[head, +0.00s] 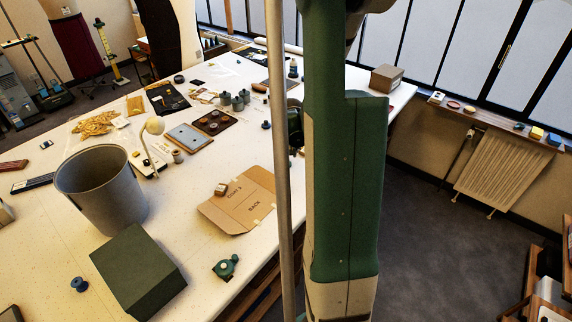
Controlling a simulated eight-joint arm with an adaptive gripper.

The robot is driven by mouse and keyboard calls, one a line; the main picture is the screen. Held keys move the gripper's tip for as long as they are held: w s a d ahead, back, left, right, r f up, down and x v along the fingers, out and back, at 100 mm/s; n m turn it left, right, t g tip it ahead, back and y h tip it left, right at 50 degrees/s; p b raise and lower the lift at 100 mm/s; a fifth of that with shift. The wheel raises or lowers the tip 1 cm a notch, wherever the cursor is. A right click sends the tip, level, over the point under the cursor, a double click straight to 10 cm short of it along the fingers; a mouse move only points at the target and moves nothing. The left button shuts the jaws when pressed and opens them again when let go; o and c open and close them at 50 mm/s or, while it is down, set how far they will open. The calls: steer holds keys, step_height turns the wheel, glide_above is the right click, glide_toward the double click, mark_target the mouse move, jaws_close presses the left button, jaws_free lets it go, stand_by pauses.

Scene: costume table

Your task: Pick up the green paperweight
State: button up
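A small dark green object with a pale round top (226,267) sits on the table near its front edge, in the head view. It may be the green paperweight, but it is too small to tell for sure. It stands free, to the right of a large dark green box (138,270). My green arm and a grey pole cross the right middle of the view. A dark part shows behind the pole, and I cannot tell what it is. I cannot make out my gripper's fingers.
On the white table (190,240), a grey bin (101,188) stands at the left and a flat cardboard piece (240,200) lies in the middle. A lamp (153,145), a dark tray (214,122) and several grey-green canisters (238,103) stand farther back. A blue spool (79,285) is front left.

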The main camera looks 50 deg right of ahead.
mark_target(286, 159)
steer(key=shift+w+f, duration=0.1)
steer(key=shift+f, duration=0.25)
steer(key=shift+d+f, duration=0.1)
steer(key=shift+x, duration=2.5)
steer(key=c, duration=1)
